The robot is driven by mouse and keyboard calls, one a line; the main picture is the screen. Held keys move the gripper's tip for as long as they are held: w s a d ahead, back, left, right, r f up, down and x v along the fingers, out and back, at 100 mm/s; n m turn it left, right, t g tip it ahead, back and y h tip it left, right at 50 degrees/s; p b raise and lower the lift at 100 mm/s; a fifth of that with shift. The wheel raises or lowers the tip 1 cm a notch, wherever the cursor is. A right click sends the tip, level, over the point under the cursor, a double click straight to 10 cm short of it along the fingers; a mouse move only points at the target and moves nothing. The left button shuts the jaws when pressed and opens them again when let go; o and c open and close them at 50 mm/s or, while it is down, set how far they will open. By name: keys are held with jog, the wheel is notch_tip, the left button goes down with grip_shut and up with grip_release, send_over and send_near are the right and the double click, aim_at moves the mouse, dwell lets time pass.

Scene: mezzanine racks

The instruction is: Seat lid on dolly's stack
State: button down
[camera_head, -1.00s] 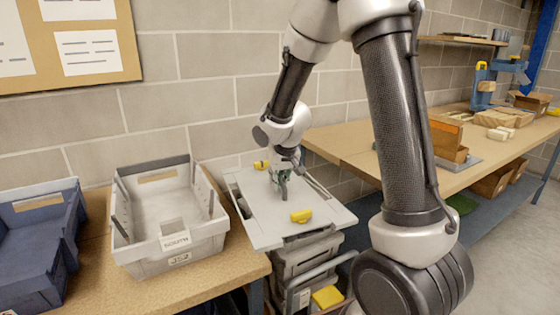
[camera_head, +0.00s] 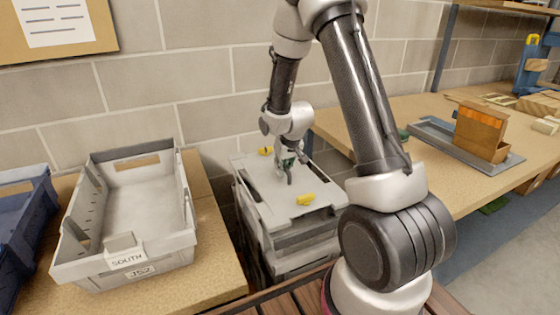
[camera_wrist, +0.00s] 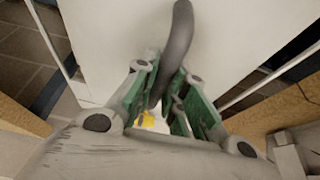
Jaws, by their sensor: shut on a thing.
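The lid (camera_head: 265,203) is a pale grey panel with yellow latches (camera_head: 306,199) at its near and far edges and a dark upright handle in its middle. My gripper (camera_head: 289,170) is shut on the lid's handle; the wrist view shows the green-lined fingers (camera_wrist: 172,105) around the dark curved handle (camera_wrist: 180,40). The lid is over the dolly's stack of grey crates (camera_head: 300,240), close to its top; I cannot tell whether it touches all round. The dolly under the stack is hidden.
A grey crate (camera_head: 122,249) labelled SOUTH stands on the wooden bench at left, a blue crate (camera_head: 20,225) beside it. A workbench (camera_head: 440,180) with a tray and wooden box is at right. A brown slatted surface (camera_head: 280,303) lies in front.

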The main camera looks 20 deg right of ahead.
aim_at(283, 177)
jog(key=shift+f, duration=0.9)
jog(key=shift+f, duration=0.55)
dwell(0.7)
jog(key=c, duration=1.7)
grip_release()
jog(key=shift+c, duration=0.2)
